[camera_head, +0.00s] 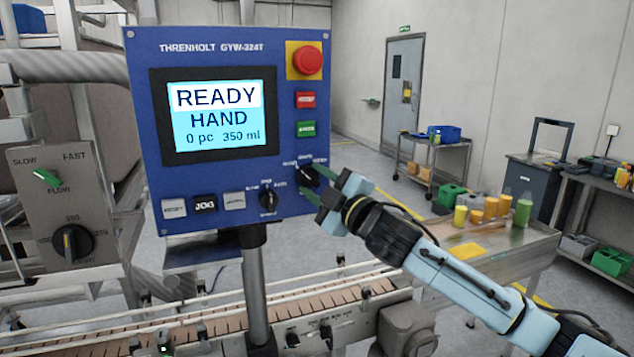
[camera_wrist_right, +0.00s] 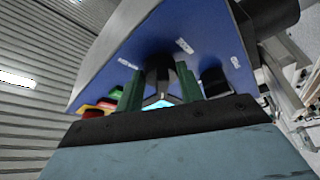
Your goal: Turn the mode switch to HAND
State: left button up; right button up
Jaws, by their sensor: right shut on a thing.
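The blue control panel (camera_head: 226,180) carries a lit screen (camera_head: 220,115) reading READY, HAND, 0 pc, 350 ml. A black rotary switch (camera_head: 304,175) sits at its lower right; its small labels are too blurred to read. My right gripper (camera_head: 313,182) is shut on this switch. In the right wrist view the black knob (camera_wrist_right: 159,72) stands between the two green fingers of my right gripper (camera_wrist_right: 160,88). A second black rotary switch (camera_head: 267,199) is lower left of it, free of the gripper. My left gripper is not in view.
A red emergency button (camera_head: 307,60), red and green buttons (camera_head: 306,129) and several push buttons (camera_head: 205,203) are on the panel. A speed and volume plate (camera_head: 65,200) stands left. A conveyor (camera_head: 200,338) runs below. A table with bottles (camera_head: 510,240) is right.

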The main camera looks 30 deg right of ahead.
jog(key=o, duration=1)
jog(key=shift+s+f, duration=0.25)
jog(key=shift+s, duration=0.2)
jog(key=b+v, duration=0.4)
jog(key=v, duration=0.8)
jog(key=shift+s, duration=0.2)
